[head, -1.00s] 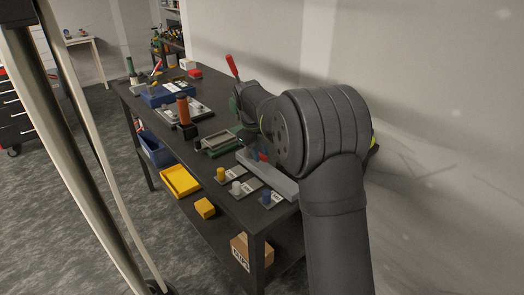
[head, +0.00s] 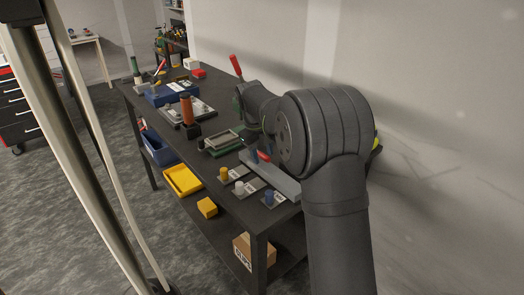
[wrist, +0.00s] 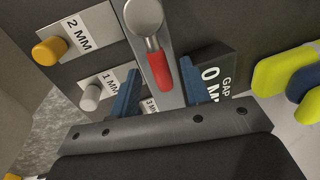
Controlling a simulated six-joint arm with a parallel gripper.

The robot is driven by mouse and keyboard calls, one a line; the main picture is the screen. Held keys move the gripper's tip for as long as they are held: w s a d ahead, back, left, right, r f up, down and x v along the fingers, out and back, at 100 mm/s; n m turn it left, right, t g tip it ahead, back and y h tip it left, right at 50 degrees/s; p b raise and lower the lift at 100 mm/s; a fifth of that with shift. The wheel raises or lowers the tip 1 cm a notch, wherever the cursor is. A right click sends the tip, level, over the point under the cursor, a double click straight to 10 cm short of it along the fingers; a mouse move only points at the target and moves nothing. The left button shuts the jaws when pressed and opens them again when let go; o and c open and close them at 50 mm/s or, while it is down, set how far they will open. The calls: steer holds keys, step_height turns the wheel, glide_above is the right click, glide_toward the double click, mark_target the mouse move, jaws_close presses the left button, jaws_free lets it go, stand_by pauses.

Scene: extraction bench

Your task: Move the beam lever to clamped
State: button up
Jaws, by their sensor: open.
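The beam lever shows in the wrist view as a red grip (wrist: 158,70) on a round silver pivot (wrist: 144,16), set on a grey bar (wrist: 176,45). In the head view its red grip (head: 264,156) shows beside the long grey beam (head: 281,180), partly hidden by my arm. My gripper (wrist: 160,66) is open. Its two blue fingers lie to either side of the red grip, apart from it in the picture. I cannot tell how deep the grip sits between them. The gripper is mostly hidden in the head view.
Plates marked 2 MM (wrist: 78,35), 1 MM (wrist: 108,84) and 3 MM (wrist: 150,104) lie left of and below the lever. A dark block marked GAP (wrist: 215,75) is close to the right finger. Another red-handled lever (head: 236,66) stands farther back, near the wall.

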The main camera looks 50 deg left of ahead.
steer(key=s+r, duration=0.3)
steer(key=r, duration=1.4)
steer(key=shift+s, duration=0.2)
steer(key=w+f, duration=0.1)
steer(key=f, duration=0.4)
steer(key=w+f, duration=0.1)
steer(key=f, duration=0.5)
steer(key=w+f, duration=0.1)
steer(key=f, duration=0.5)
steer(key=shift+w, duration=0.25)
steer(key=shift+r, duration=0.1)
steer(key=shift+f, duration=0.2)
steer(key=shift+w+r+n, duration=0.1)
steer(key=shift+w+n, duration=0.45)
steer(key=shift+n, duration=0.55)
stand_by(0.4)
steer(key=shift+o, duration=0.6)
